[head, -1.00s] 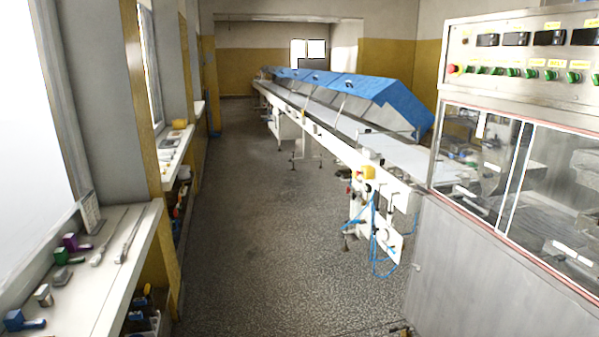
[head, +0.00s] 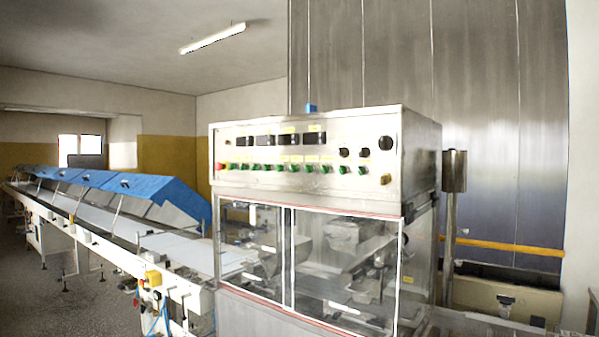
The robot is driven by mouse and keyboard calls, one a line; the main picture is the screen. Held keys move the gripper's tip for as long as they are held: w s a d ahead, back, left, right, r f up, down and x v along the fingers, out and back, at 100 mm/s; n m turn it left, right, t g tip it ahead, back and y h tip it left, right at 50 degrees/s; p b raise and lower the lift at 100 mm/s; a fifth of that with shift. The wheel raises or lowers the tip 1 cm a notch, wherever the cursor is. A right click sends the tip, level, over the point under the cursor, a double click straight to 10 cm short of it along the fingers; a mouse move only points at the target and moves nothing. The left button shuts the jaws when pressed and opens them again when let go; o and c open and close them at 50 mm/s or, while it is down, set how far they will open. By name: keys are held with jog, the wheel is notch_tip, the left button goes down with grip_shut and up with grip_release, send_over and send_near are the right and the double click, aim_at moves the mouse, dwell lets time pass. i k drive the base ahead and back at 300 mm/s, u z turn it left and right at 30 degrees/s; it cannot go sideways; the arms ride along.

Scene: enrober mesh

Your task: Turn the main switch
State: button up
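The machine's control panel (head: 300,155) faces me at the middle of the head view. It carries a row of small green knobs (head: 283,168) and a red button (head: 219,166) at its left end. A large black round control (head: 386,142) sits at the upper right, with a small round control on yellow (head: 386,179) below it. Two smaller black round controls (head: 344,152) sit left of the large one. The labels are too small to read, so I cannot tell which is the main switch. My gripper is not in view.
Below the panel is a glazed enclosure (head: 345,265) with machinery inside. A long conveyor with blue covers (head: 155,187) runs off to the left. A metal post (head: 452,200) and a yellow rail (head: 510,246) stand to the right. Open floor (head: 95,300) shows at lower left.

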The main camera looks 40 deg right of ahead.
aim_at(386, 144)
jog(key=u, duration=1.6)
jog(key=k, duration=0.1)
jog(key=z, duration=2.85)
